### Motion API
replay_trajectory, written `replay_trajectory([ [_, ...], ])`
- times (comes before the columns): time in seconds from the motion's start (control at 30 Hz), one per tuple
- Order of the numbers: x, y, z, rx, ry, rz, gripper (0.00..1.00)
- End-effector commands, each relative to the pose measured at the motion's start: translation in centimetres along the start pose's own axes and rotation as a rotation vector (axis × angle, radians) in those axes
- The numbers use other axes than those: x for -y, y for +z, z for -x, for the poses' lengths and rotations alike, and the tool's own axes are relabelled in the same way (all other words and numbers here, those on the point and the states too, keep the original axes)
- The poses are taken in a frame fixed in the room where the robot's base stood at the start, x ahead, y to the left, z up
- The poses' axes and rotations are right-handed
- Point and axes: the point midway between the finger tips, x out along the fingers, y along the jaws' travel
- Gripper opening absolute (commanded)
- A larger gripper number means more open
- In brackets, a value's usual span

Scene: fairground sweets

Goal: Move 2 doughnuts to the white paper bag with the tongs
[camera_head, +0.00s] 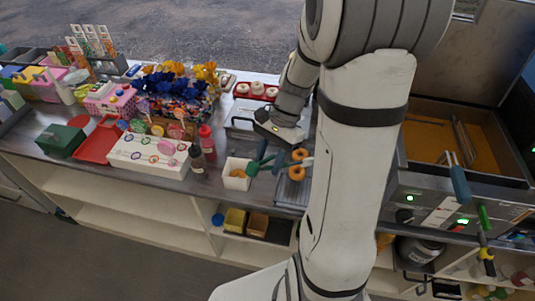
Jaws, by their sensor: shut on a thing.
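My gripper (270,145) is above the counter, left of my arm, and is shut on the green-handled tongs (256,167). The white paper bag (230,180) stands open just left of the tongs, with something orange showing inside it. An orange-brown doughnut (300,154) is at the right of the tongs, close to their end; I cannot tell whether the tongs grip it. Another doughnut (296,174) lies just below it on a dark rack or tray (287,195). My arm hides part of the area to the right.
Red and dark sauce bottles (207,141) stand left of the bag. A white lollipop stand (148,155), a red tray (97,145) and a green box (59,141) fill the left counter. A fryer (425,150) with a blue handle (459,183) is at right.

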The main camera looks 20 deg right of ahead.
Motion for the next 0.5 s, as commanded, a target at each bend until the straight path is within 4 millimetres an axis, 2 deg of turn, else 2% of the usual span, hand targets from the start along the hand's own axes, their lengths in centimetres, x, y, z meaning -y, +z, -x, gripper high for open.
replay_trajectory([
  [0.5,-0.2,-3.6,-6.2,0.001,-0.004,-0.010,0.33],
])
